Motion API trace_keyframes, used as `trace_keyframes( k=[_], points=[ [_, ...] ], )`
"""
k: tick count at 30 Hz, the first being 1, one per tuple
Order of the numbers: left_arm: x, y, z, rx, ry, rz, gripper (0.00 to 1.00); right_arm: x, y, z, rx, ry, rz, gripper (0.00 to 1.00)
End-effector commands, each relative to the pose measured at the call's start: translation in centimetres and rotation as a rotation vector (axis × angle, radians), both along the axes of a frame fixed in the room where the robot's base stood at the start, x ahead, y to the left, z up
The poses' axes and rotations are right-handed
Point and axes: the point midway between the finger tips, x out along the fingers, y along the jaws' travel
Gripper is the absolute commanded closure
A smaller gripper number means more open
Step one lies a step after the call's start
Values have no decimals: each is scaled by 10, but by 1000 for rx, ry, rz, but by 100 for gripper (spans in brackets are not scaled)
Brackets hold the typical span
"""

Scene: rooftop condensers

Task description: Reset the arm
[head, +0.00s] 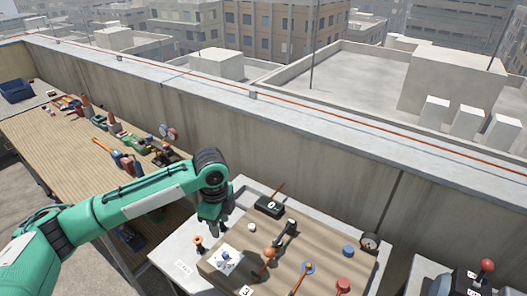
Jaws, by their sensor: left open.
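My left arm is green and comes in from the left. It bends down at a dark wrist joint. My left gripper (210,226) points down over the left side of a white table (237,189), near the edge of a brown board (325,253). It is open, and I see nothing held in it. The fingertips are small and dark, so I cannot tell how high they are above the table. My right gripper is not in view.
The board carries upright levers with orange (270,252) and red (343,284) knobs and a blue knob (348,250). A black box (269,206) and a round gauge (369,242) stand at its back. A wooden bench (75,150) with several tools is at left. A parapet wall (300,145) runs behind.

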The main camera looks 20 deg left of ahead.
Motion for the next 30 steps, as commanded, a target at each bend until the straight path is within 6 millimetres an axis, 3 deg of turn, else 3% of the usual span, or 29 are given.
trace_keyframes(
  k=[5, 15, 21, 30],
  points=[
    [-5, -9, -8, -13, -6, 6, 59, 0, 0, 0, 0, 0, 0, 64],
    [-46, -70, -52, -139, -70, 130, 59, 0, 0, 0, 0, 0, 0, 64],
    [-74, -97, -70, -229, -104, 270, 59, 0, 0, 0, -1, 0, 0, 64],
    [-116, -112, -88, -335, -139, 555, 59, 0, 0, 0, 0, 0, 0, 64]
  ],
)
